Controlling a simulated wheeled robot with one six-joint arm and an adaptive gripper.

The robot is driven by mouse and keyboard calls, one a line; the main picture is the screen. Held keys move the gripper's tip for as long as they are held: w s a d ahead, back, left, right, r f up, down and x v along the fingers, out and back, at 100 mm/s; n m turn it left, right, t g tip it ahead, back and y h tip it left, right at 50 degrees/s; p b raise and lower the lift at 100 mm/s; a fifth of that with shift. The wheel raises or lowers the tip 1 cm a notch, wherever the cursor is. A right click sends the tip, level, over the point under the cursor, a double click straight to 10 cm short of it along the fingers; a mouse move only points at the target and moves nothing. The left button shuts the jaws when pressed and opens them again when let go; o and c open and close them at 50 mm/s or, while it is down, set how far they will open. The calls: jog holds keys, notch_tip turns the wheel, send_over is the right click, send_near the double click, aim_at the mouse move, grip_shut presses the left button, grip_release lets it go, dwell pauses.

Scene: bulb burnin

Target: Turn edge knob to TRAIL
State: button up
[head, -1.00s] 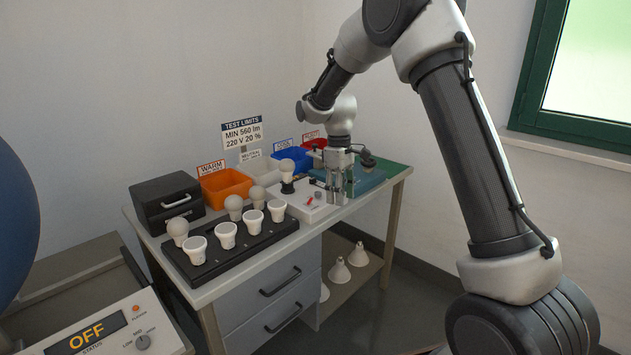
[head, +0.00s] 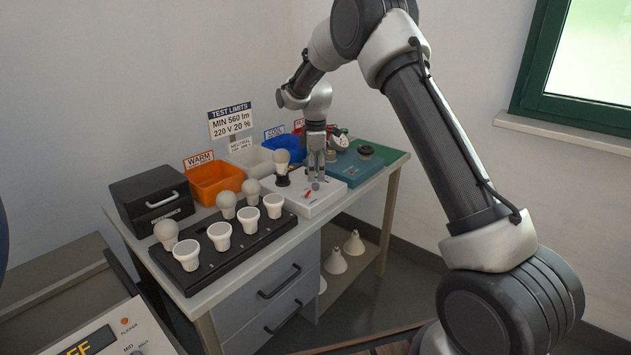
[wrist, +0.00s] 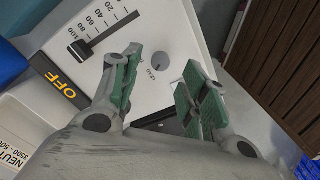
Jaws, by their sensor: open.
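A white tester box (head: 317,206) stands on the bench, with a red slider (head: 307,195) and a small grey knob (head: 316,186) on top. In the wrist view the knob (wrist: 162,65) is a round grey disc with a small printed label beside it, too small to read surely. My gripper (head: 316,174) points down over the box, just above the knob. In the wrist view its open green-padded fingers (wrist: 160,68) lie on either side of the knob, with gaps on both sides. I cannot tell where the knob's pointer is set.
A dark slider (wrist: 85,48) and an OFF display (wrist: 60,84) lie left of the knob. A bulb (head: 282,160) stands in a socket at the box's back left. A blue unit (head: 352,172) stands to the right. A black rack (head: 200,275) of several bulbs is at left.

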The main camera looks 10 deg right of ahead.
aim_at(316, 184)
jog(key=shift+f, duration=1.95)
jog(key=shift+c, duration=0.2)
grip_shut()
jog(key=shift+m, duration=0.4)
jog(key=m, duration=1.1)
